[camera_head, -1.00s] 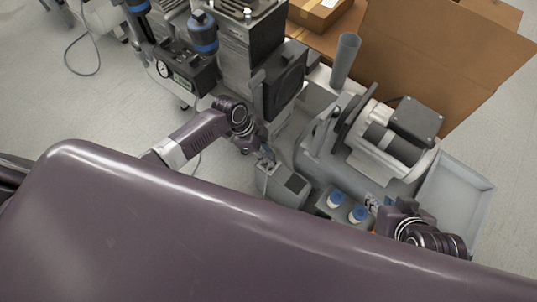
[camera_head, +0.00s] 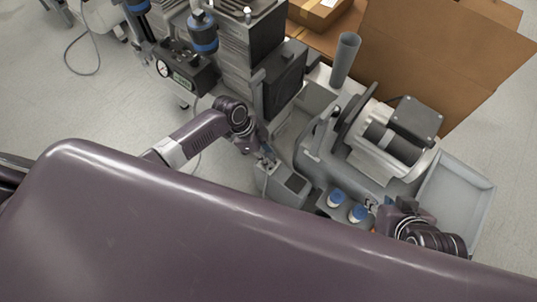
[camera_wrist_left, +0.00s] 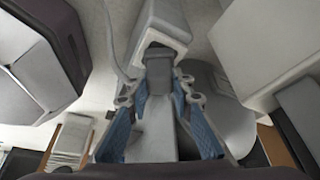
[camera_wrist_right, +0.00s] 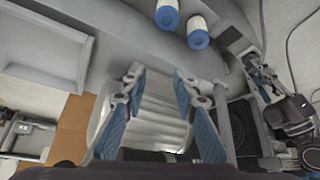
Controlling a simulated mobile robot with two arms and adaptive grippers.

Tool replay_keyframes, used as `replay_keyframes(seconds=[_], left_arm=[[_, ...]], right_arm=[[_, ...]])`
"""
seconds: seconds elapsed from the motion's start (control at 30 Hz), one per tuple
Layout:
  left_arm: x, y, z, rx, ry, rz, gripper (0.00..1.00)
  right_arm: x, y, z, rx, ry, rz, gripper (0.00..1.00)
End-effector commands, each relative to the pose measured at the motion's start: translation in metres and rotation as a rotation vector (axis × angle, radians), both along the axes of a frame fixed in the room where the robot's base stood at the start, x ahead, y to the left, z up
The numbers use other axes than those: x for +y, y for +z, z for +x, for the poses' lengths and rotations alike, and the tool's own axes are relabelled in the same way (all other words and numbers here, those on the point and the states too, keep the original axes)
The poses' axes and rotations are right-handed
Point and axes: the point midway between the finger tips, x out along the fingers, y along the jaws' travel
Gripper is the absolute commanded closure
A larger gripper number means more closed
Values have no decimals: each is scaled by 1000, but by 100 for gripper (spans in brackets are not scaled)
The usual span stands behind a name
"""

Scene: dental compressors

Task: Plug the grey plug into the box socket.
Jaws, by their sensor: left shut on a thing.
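The grey plug (camera_wrist_left: 158,66) is between the blue-padded fingertips of my left gripper (camera_wrist_left: 155,92), which is shut on it. In the left wrist view the plug's far end is at the end face of a pale box (camera_wrist_left: 164,22). The socket is hidden behind the plug, so I cannot tell how deep it sits. In the head view my left gripper (camera_head: 266,160) is at the grey box (camera_head: 285,186); the plug is too small to make out there.
A motor unit (camera_head: 390,140), a grey cup (camera_head: 346,58) and an empty tray (camera_head: 458,196) are further right. A dark compressor block (camera_head: 284,80) stands behind my left gripper. Cardboard (camera_head: 440,60) is at the back.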

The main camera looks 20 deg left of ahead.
Motion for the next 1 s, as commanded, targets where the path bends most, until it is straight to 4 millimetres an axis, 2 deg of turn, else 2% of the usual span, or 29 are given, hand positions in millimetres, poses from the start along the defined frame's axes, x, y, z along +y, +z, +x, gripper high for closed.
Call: replay_keyframes(seconds=[0.83, 0.87, 1.0], left_arm=[[0, -4, 0, 0, 0, 0, 100], [0, -4, 0, 0, 0, 0, 78], [0, -4, 0, 0, 0, 0, 62]], right_arm=[[5, 6, 12, -53, 6, 11, 73], [5, 6, 12, -54, 6, 11, 73], [5, 6, 12, -54, 6, 11, 73]])
